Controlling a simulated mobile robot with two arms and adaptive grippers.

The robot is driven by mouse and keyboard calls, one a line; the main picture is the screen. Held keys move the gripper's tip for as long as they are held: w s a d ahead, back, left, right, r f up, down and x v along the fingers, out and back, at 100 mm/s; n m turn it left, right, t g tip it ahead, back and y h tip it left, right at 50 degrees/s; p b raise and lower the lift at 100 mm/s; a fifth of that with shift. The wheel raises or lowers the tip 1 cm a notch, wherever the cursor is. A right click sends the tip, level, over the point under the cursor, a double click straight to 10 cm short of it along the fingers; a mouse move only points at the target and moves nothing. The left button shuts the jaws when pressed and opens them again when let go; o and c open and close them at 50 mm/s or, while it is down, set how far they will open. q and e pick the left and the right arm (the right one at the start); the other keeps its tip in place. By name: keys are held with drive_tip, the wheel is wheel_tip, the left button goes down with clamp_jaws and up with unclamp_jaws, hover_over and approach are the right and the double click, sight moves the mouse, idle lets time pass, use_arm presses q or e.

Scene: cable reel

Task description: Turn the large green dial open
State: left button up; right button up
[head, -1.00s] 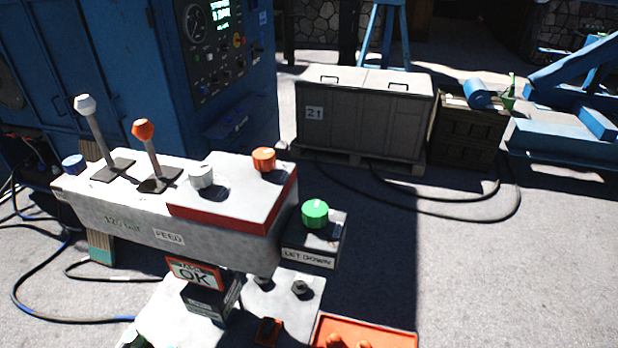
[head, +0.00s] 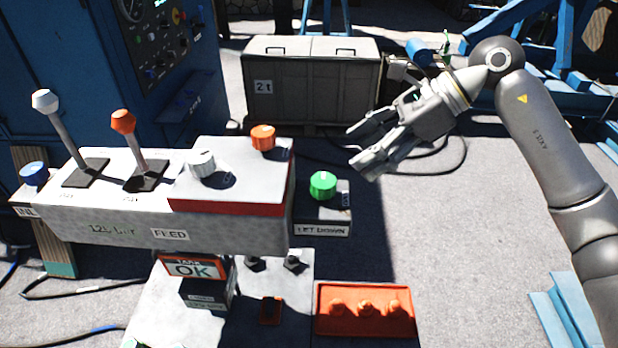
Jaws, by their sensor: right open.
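The large green dial (head: 323,185) sits on top of a small dark box (head: 322,218) labelled "LET DOWN", at the right end of the grey control console (head: 110,218). My right gripper (head: 356,148) comes in from the right, above and to the right of the dial. Its fingers are spread open and empty, pointing left, and apart from the dial. Nothing covers the dial. My left gripper is not in view.
An orange tray (head: 365,325) lies below the dial. Open ground (head: 470,240) is on the right.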

sight(325, 179)
drive_tip(key=p+x, duration=0.4)
drive_tip(key=x, duration=0.5)
drive_tip(key=shift+a+f+p, duration=0.1)
drive_tip(key=shift+f+p, duration=0.05)
drive_tip(key=shift+p, duration=0.15)
drive_tip(key=shift+a+f, duration=0.25)
drive_tip(key=shift+f, duration=0.2)
drive_tip(key=c, duration=1)
drive_tip(key=shift+c, duration=0.2)
